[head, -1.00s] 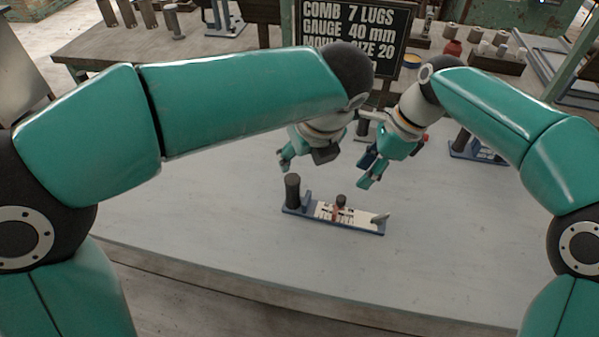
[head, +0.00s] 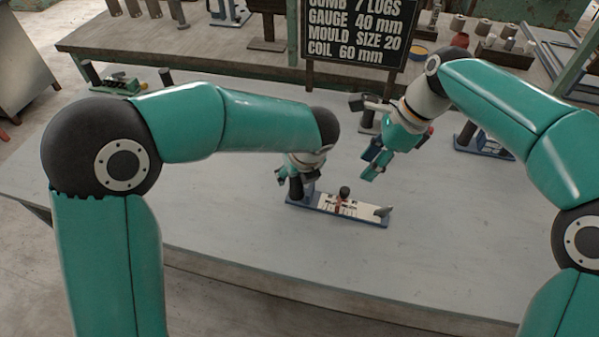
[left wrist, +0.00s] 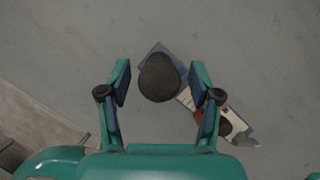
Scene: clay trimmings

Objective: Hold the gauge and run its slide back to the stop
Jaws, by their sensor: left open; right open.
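The gauge (head: 325,206) lies on the pale table, a blue base with a white scale plate. A dark upright post (head: 296,188) stands at its left end and a grey stop (head: 383,211) at its right end. The slide, with a dark knob (head: 344,192) and a red mark, sits near mid-scale. My left gripper (head: 290,178) is at the post; the left wrist view shows its open fingers on either side of the post top (left wrist: 159,80), with gaps visible. My right gripper (head: 372,170) is open and empty, above and behind the gauge's right half.
A dark sign (head: 358,30) stands at the back of the table. Another blue-based device (head: 486,142) is at the right, and a green one (head: 120,82) at the far left. The table in front of the gauge is clear.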

